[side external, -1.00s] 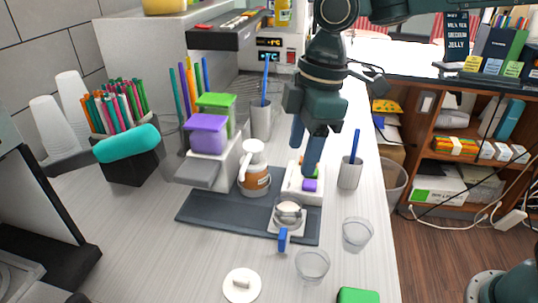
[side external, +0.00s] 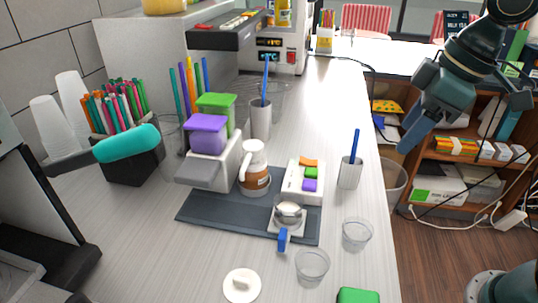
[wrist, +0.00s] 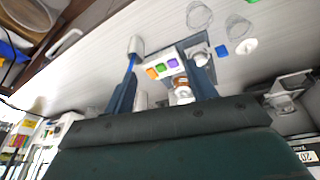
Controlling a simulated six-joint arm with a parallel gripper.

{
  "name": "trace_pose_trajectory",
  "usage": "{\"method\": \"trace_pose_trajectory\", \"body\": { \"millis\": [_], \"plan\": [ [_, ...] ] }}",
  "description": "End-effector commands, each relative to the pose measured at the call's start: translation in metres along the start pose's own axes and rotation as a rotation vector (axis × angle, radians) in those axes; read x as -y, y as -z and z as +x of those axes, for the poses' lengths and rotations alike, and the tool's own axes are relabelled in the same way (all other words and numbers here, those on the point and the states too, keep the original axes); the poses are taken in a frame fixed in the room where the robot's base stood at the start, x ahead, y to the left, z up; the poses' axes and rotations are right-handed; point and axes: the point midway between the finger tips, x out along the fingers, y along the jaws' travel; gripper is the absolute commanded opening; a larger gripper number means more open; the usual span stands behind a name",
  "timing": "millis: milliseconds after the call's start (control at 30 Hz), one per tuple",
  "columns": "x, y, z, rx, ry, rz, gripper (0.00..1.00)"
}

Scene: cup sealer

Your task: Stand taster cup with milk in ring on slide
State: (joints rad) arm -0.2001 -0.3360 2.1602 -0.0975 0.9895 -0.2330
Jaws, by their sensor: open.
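The white slide with its blue handle (side external: 283,240) lies at the front right of the dark base plate (side external: 215,213). A round clear cup with pale contents (side external: 288,212) sits in the ring area on the slide and looks upright; the ring itself is hard to make out. This cup also shows in the wrist view (wrist: 201,57). Two clear cups, a right one (side external: 357,235) and a front one (side external: 312,265), stand on the counter; I see no milk in them. My gripper (side external: 408,140) is open and empty, right of the counter and well apart from the cups.
A brown-and-white jug (side external: 254,172) and a white button panel (side external: 303,184) stand on or beside the plate. A grey holder with a blue stick (side external: 350,172) stands near the right edge. A white lid (side external: 242,285) and a green block (side external: 358,296) lie in front.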

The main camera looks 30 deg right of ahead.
Motion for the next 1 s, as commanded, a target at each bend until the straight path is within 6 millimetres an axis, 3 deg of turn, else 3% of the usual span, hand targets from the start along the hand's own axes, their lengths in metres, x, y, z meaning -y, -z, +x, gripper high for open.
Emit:
{"method": "trace_pose_trajectory", "body": {
  "millis": [300,500,700,1000],
  "plan": [
    [-0.013,-0.077,-0.011,-0.093,-0.101,0.309,0.57],
    [-0.015,-0.109,-0.009,-0.135,-0.145,0.445,0.57],
    [-0.015,-0.121,-0.006,-0.149,-0.159,0.494,0.57],
    [-0.015,-0.121,-0.006,-0.149,-0.16,0.494,0.57]
  ]
}}
